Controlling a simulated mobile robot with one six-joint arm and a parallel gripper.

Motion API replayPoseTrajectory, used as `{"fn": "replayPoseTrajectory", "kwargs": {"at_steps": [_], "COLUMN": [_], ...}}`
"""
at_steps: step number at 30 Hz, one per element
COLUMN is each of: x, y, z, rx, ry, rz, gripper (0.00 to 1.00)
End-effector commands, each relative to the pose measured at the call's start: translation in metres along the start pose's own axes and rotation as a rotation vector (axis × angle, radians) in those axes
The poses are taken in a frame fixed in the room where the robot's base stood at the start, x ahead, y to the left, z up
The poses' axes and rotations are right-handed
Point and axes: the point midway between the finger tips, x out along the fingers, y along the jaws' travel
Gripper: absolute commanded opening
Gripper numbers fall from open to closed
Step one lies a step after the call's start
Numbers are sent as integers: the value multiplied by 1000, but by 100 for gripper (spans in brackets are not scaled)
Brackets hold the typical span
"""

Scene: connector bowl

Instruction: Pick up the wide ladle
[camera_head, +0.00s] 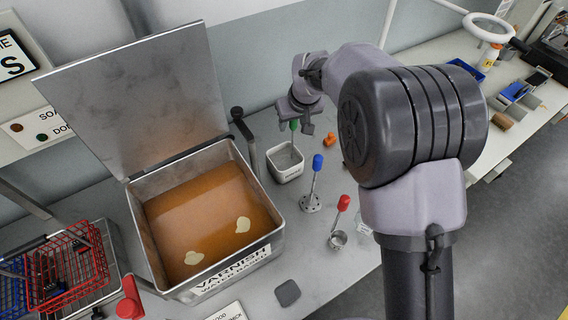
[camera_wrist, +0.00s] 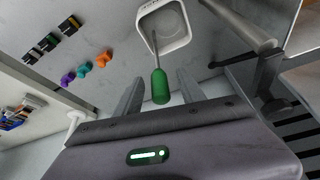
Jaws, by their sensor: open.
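A green-handled tool (camera_head: 293,126) stands in a white square container (camera_head: 285,162); its lower end is hidden in the head view. In the wrist view, its green handle (camera_wrist: 160,86) lies between the fingers of my open gripper (camera_wrist: 160,78), with space on both sides. Its thin shaft runs into the white container (camera_wrist: 163,27). A blue-handled tool (camera_head: 317,164) with a flat, perforated-looking head and a red-handled ladle (camera_head: 343,203) with a small metal cup stand on the counter. I cannot tell which one is the wide ladle.
An open metal tank (camera_head: 215,155) of brown varnish, with its lid raised, stands left. A dark upright post (camera_head: 246,135) stands close left of the container. Small orange (camera_wrist: 104,57), teal and purple connectors lie nearby.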

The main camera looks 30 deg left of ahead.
Motion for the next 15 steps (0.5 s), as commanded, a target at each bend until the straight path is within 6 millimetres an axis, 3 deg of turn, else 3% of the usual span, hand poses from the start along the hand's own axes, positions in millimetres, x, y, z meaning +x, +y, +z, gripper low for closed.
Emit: {"fn": "replayPoseTrajectory", "kwargs": {"at_steps": [6,13,15], "x": [0,0,0], "y": [0,0,0], "z": [-1,-1,-1], "rx": [0,0,1], "ry": [1,1,1], "rz": [0,0,0], "gripper": [45,0,0]}}
